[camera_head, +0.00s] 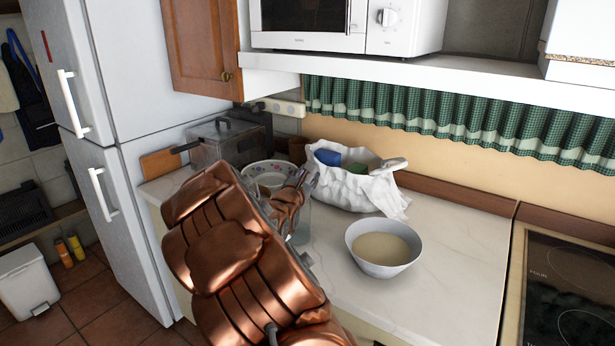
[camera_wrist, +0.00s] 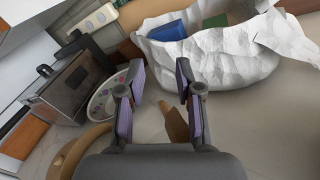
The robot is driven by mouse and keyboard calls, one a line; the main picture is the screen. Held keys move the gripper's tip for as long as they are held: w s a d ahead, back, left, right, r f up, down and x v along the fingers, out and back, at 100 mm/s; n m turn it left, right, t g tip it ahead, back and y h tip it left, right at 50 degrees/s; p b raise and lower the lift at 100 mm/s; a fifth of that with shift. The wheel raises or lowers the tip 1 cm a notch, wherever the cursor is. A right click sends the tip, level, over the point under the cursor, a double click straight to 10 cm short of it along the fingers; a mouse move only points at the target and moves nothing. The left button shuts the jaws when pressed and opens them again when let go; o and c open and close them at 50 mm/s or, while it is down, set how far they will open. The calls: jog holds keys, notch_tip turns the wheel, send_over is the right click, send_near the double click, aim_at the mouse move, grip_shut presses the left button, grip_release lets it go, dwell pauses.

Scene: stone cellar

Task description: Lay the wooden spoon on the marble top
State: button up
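In the wrist view my gripper (camera_wrist: 158,78) is open, its two purple-padded fingers apart with nothing held between the pads. A narrow brown wooden piece (camera_wrist: 177,125) shows just below the right finger; it may be part of the wooden spoon, but most of it is hidden by the gripper. In the head view my gripper (camera_head: 303,180) is mostly hidden behind my copper arm, over the counter near the floral bowl. No whole spoon is clearly visible there. The pale marble top (camera_head: 440,270) has bare surface around the white bowl (camera_head: 383,262).
The floral-rimmed bowl (camera_head: 270,168) and a metal box-like appliance (camera_head: 228,143) stand at the back left. A crumpled white bag (camera_head: 345,187) holds blue and green items. Clear glass (camera_head: 302,228) shows beside my arm. The hob (camera_head: 570,290) is at right; a shelf hangs above.

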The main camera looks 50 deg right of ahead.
jog(key=b+v, duration=0.2)
jog(key=v, duration=1)
jog(key=shift+b, duration=0.4)
jog(key=shift+r, duration=0.15)
